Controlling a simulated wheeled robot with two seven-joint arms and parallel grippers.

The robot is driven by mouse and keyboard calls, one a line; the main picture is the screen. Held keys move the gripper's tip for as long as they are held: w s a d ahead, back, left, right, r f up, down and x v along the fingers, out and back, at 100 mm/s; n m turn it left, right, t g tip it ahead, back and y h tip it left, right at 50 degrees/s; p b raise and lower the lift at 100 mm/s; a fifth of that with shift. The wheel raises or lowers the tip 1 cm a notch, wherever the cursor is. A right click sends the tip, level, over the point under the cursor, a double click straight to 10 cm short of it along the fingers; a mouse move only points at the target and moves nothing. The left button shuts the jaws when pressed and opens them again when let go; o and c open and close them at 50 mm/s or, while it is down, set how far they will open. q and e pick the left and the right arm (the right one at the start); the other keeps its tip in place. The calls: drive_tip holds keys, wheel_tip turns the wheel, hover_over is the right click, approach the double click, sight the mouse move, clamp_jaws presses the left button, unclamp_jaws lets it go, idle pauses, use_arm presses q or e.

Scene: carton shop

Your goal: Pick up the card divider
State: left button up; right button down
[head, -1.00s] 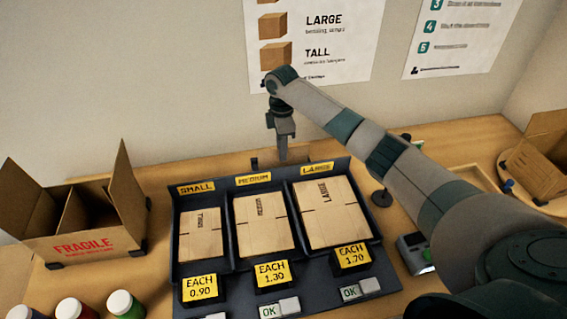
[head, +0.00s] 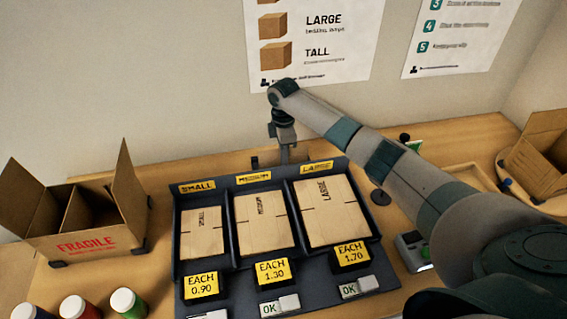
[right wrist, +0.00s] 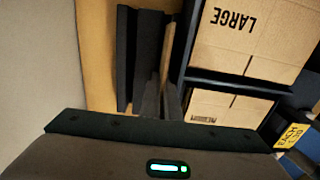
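My right gripper (head: 286,158) points down behind the carton tray, near the wall side of the table. Its fingers also show in the right wrist view (right wrist: 163,95), close together. A thin tan edge (right wrist: 181,35), which looks like the card divider seen edge-on, runs down to the fingers. Dark upright pieces (right wrist: 126,60), perhaps its holder, stand beside it. The fingers and tray hide most of the divider in the head view. I cannot tell whether the fingers touch it. My left gripper is not in view.
The dark tray (head: 228,232) holds flat small, medium and large cartons, with price signs in front. An open FRAGILE box (head: 85,246) stands left, with several jars before it. Another open box (head: 540,165) is at right. The wall is close behind my gripper.

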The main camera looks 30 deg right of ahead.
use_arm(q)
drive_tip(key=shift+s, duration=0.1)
use_arm(e)
drive_tip(key=shift+r, duration=0.15)
